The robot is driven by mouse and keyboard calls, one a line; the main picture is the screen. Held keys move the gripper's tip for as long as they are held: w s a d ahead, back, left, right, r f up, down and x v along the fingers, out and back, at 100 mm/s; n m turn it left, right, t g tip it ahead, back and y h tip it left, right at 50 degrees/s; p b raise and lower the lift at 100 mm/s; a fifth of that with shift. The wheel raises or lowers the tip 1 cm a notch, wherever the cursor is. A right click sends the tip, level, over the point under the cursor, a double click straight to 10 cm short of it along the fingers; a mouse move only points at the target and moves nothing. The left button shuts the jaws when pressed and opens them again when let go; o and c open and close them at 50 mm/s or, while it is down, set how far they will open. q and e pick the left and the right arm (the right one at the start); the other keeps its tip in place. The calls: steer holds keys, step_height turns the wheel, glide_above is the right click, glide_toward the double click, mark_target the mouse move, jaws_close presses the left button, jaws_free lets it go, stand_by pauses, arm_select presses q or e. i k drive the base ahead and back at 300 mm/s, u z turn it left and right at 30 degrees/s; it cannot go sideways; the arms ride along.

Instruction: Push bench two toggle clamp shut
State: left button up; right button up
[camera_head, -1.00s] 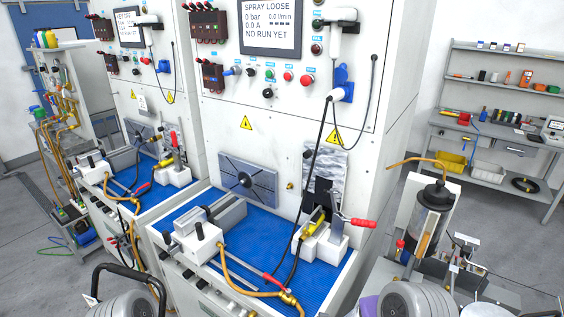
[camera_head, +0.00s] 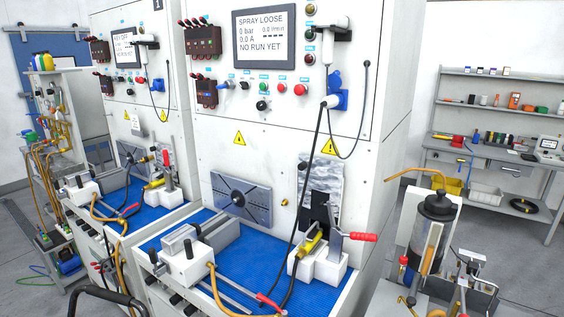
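The toggle clamp on the nearer bench has a red handle (camera_head: 360,237) lying about level, pointing right from its grey metal bracket (camera_head: 335,240). It sits on a white block (camera_head: 318,264) beside a yellow fitting (camera_head: 310,242). The farther bench on the left has a similar clamp whose red handle (camera_head: 166,158) stands upright. No number readable here tells me which bench is two. Neither of my grippers is in view.
The nearer bench has a blue mat (camera_head: 235,262) with hoses and a white vise block (camera_head: 187,262). A black cable (camera_head: 318,150) hangs close to the clamp. A pump-like canister unit (camera_head: 432,235) stands to the right. A shelf bench (camera_head: 500,150) is at the far right.

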mark_target(358, 236)
steer(key=z, duration=0.5)
steer(key=k, duration=1)
steer(key=i, duration=0.55)
steer(key=z, duration=0.15)
